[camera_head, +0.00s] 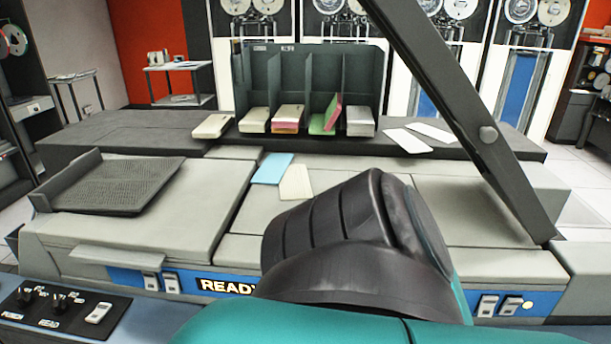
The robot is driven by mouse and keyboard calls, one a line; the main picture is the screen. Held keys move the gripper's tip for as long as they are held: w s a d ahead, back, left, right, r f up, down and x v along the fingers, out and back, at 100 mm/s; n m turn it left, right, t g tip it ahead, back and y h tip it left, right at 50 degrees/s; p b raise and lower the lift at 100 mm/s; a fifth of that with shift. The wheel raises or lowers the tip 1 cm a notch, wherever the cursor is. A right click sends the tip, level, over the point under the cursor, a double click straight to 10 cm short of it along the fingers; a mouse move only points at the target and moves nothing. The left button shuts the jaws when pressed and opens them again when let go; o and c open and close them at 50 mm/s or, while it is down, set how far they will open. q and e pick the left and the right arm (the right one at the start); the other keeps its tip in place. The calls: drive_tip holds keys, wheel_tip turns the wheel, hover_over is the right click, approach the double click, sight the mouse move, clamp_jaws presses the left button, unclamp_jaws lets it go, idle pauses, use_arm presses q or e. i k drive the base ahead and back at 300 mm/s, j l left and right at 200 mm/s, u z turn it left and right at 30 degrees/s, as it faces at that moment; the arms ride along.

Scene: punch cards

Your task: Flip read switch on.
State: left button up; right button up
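A control panel (70,326) at the lower left has a toggle above the label PUNCH (25,297) and a toggle above the label READ (60,302). A white rocker switch (99,312) sits right of them. The toggles are too small to tell on from off. The grey card machine's blue front strip bears a label beginning READ (225,287), with white switches (161,282) to its left. More white switches (497,305) sit at the right. A large black and teal link of my arm covers the front middle and part of the label. Neither gripper is in view.
A dark card rack (310,85) with card stacks stands behind the machine. A blue card (272,168) and a cream card (295,183) lie on its top. A mesh tray (118,185) sits at the left. A dark slanted bar (460,110) crosses the right side.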

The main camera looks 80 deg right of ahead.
sight(486, 307)
drive_tip(key=z, duration=0.45)
drive_tip(key=k+z, duration=0.1)
drive_tip(key=z, duration=0.3)
drive_tip(key=l+z, duration=0.1)
drive_tip(key=z, duration=0.8)
drive_tip(key=l+z, duration=0.1)
drive_tip(key=z, duration=0.3)
drive_tip(key=k+l+z, duration=0.1)
drive_tip(key=z, duration=0.8)
drive_tip(key=l+z, duration=0.3)
drive_tip(key=l, duration=0.3)
